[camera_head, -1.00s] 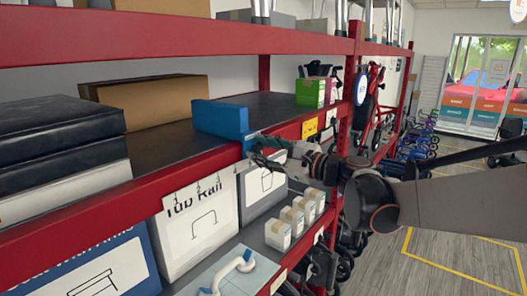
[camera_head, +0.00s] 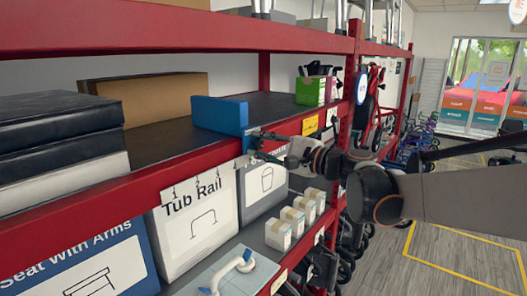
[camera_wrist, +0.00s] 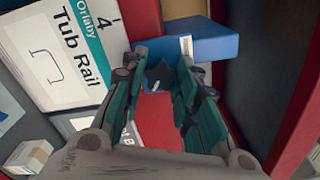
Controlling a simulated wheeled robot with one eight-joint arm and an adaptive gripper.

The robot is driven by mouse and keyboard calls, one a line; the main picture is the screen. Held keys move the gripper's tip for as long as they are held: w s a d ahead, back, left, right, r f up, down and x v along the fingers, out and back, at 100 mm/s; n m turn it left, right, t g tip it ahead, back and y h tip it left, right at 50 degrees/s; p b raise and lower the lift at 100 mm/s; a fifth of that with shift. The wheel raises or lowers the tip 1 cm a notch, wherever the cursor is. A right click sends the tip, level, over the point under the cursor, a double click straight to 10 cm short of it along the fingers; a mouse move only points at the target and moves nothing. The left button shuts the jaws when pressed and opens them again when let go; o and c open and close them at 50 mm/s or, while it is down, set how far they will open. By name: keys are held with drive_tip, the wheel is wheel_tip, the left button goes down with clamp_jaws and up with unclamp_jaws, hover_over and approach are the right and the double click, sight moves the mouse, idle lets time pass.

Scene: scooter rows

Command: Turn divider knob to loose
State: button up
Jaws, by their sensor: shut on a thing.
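The blue divider (camera_head: 221,115) stands on the dark shelf at its front edge, upright. It also shows in the wrist view (camera_wrist: 205,40). Its dark, lobed knob (camera_wrist: 160,73) has a pale mark on its face and sits at the divider's front end, over the red shelf edge. My gripper (camera_wrist: 162,82) has its teal fingers on both sides of the knob and is shut on it. In the head view my gripper (camera_head: 255,143) reaches the divider's front end from the right, and its fingers largely hide the knob. I cannot read a loose or tight label.
A Tub Rail box (camera_head: 195,225) stands on the shelf below. A cardboard box (camera_head: 150,97) and dark cases (camera_head: 55,130) lie left of the divider. The aisle floor at right is open.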

drive_tip(key=n+b, duration=0.2)
drive_tip(key=n, duration=0.5)
drive_tip(key=shift+f+b, duration=0.1)
drive_tip(key=shift+b, duration=0.2)
drive_tip(key=n+b, duration=0.1)
drive_tip(key=n, duration=0.3)
drive_tip(key=shift+n, duration=0.4)
drive_tip(key=shift+n+b, duration=0.45)
drive_tip(key=shift+n, duration=1.25)
drive_tip(key=o, duration=1.1)
drive_tip(key=v, duration=1.2)
